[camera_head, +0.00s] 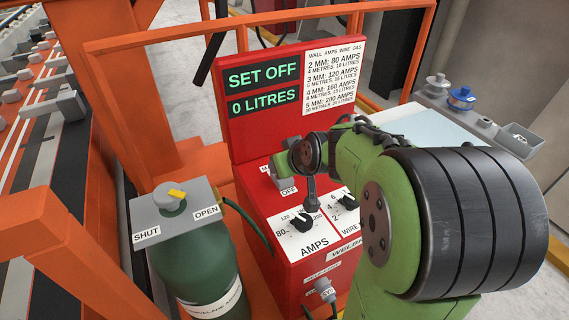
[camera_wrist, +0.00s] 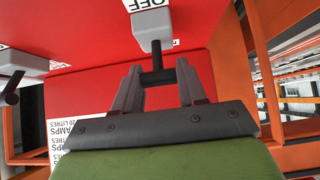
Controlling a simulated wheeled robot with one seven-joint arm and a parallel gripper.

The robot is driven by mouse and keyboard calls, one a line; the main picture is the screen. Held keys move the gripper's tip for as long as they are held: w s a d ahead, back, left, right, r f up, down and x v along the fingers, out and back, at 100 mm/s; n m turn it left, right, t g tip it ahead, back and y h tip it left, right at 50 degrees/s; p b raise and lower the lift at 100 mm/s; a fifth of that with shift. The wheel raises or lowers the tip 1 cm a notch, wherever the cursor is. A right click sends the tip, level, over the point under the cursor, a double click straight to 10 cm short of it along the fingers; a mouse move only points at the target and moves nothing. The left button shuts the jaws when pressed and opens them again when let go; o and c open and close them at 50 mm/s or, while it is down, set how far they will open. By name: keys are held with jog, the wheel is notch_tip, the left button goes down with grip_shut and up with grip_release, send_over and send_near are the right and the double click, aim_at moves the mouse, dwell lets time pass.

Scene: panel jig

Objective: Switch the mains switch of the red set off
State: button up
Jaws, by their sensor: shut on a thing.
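The red set (camera_head: 235,135) stands in the middle of the head view; its display (camera_head: 262,87) reads "SET OFF" and "0 LITRES". In the wrist view the mains switch (camera_wrist: 151,28) is a grey box with a dark lever (camera_wrist: 154,48). The "OFF" label (camera_wrist: 152,4) lies at the top edge, on the far side of the box from the lever's end. My gripper (camera_wrist: 158,78) is shut on the lever's dark crossbar, one finger on each side.
A second grey switch (camera_wrist: 22,58) with a dark lever is at the left in the wrist view. The AMPS knob (camera_head: 301,222) and the WIRE knob (camera_head: 347,201) are on the sloped panel. A green gas bottle (camera_head: 200,260) stands left, beside orange rails (camera_head: 45,235).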

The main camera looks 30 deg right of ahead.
jog(key=o, duration=1)
jog(key=shift+r, duration=0.1)
jog(key=p+v, duration=0.4)
jog(key=v, duration=1.1)
jog(key=shift+s+r, duration=0.2)
jog(key=shift+s, duration=0.15)
